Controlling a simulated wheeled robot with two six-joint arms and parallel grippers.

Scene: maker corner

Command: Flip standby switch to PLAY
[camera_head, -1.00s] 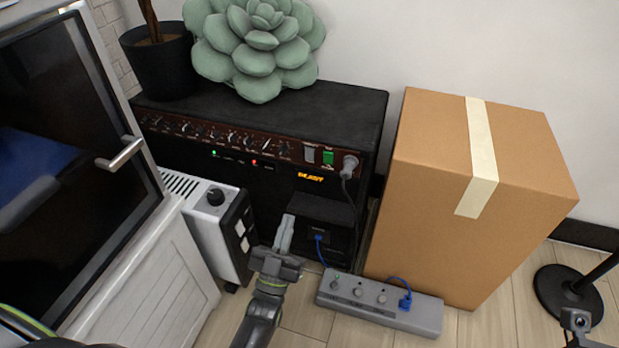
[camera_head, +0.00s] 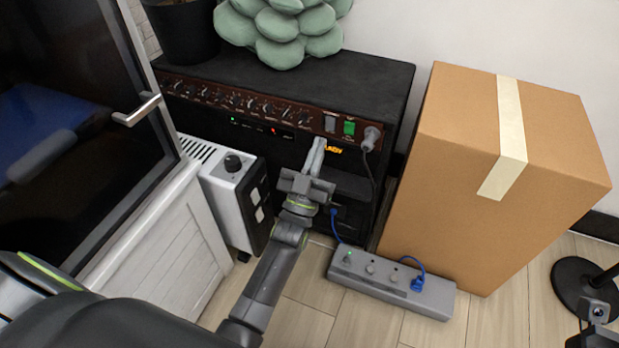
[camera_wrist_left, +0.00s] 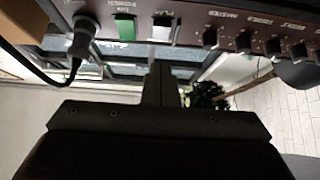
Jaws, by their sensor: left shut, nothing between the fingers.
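The standby switch is a pale rocker (camera_head: 330,123) at the right end of the brown control panel on the black amplifier (camera_head: 392,95). Beside it is a green rocker (camera_head: 349,128). In the left wrist view the pale switch (camera_wrist_left: 162,28) and green rocker (camera_wrist_left: 125,27) are near the top. Which way the pale switch is tipped I cannot tell. My left gripper (camera_head: 319,144) is shut and empty, its tips just below the panel under the pale switch in the head view. In the wrist view its fingers (camera_wrist_left: 161,68) point toward that switch, apparently not touching it. My right gripper is not in view.
A plug (camera_head: 372,137) with a dark cable is right of the switches. A row of knobs (camera_head: 235,101) runs left. A cardboard box (camera_head: 455,175) stands right, a power strip (camera_head: 375,283) lies in front, and a white heater (camera_head: 225,190) and cabinet stand left.

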